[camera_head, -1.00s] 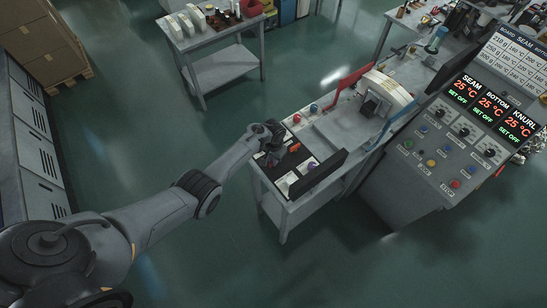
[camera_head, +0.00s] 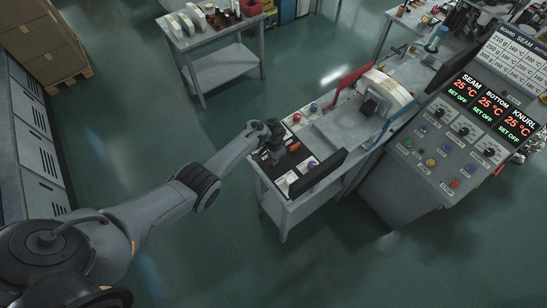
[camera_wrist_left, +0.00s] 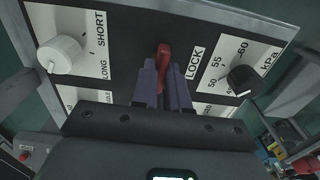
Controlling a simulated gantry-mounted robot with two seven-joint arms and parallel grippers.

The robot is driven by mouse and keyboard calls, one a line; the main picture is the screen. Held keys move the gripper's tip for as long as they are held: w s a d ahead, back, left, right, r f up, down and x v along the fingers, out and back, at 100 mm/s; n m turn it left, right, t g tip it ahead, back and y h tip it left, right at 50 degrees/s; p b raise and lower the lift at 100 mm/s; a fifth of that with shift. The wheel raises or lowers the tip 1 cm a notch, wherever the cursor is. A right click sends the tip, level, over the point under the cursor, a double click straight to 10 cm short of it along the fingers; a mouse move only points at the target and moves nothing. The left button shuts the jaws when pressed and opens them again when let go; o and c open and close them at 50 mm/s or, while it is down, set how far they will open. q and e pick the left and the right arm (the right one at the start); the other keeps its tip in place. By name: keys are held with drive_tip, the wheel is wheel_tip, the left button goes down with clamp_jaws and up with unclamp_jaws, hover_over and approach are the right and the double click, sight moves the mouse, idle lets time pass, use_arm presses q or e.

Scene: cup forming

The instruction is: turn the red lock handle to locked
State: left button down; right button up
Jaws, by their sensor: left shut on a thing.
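The red lock handle (camera_wrist_left: 164,62) shows in the left wrist view, on a dark panel just left of the white LOCK label (camera_wrist_left: 195,62). It stands nearly upright in that picture. The two purple-grey fingers of my left gripper (camera_wrist_left: 164,88) stand on either side of its lower part and are shut on it. The fingers hide the handle's lower end. In the head view my left gripper (camera_head: 272,154) is at the left end of the machine bench. My right gripper is in neither view.
A white knob (camera_wrist_left: 60,54) with SHORT and LONG marks is left of the handle. A black kPa knob (camera_wrist_left: 242,80) is to its right. A dark upright panel (camera_head: 318,174) stands at the bench's front. The floor left of the bench is clear.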

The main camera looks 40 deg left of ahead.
use_arm(q)
drive_tip(key=c, duration=1.1)
unclamp_jaws()
drive_tip(key=shift+c, duration=0.2)
wheel_tip(320, 180, up, 11)
drive_tip(key=p, duration=0.2)
drive_tip(key=shift+f, duration=0.1)
